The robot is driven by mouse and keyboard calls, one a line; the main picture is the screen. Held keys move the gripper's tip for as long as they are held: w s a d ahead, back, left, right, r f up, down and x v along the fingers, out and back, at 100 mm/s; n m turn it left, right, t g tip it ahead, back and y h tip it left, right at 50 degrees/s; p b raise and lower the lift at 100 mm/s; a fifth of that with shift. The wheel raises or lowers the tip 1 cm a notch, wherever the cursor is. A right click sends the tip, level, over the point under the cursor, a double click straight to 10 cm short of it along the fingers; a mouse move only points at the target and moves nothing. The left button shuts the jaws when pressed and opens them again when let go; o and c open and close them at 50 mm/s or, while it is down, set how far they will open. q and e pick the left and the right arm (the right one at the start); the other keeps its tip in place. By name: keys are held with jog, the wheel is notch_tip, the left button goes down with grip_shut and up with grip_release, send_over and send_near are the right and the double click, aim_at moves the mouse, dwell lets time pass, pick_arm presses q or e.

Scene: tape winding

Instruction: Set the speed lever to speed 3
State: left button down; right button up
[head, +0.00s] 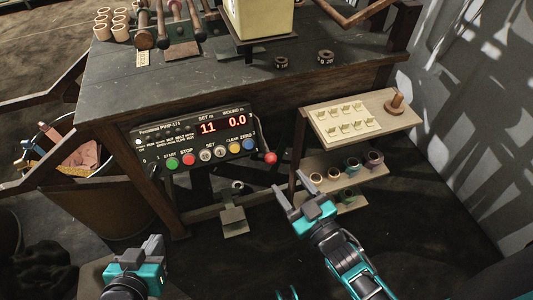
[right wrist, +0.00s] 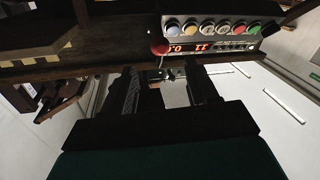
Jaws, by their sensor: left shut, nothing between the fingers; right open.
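The control box (head: 195,140) is fixed to the front of the workbench. Its red digits read 11 under SET and 0.0 under WOUND. The knob also shows in the right wrist view (right wrist: 159,47), beyond the fingers. My right gripper (head: 293,187) is open and empty, below and right of the knob, apart from it. My left gripper (head: 151,244) is shut and empty at the lower left, below the box.
A side shelf (head: 362,118) with a pegged top and several rings below stands close to the right of the knob. A bin (head: 120,190) stands left of the bench. A foot pedal (head: 234,220) is below the box. Handled tools and spools lie on the bench top.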

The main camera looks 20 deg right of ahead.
aim_at(268, 153)
jog(key=b+x, duration=0.1)
jog(key=x, duration=1)
jog(key=shift+w+a+b, duration=0.1)
jog(key=shift+w+b, duration=0.05)
jog(key=shift+b, duration=0.15)
jog(key=shift+c, duration=0.2)
grip_shut()
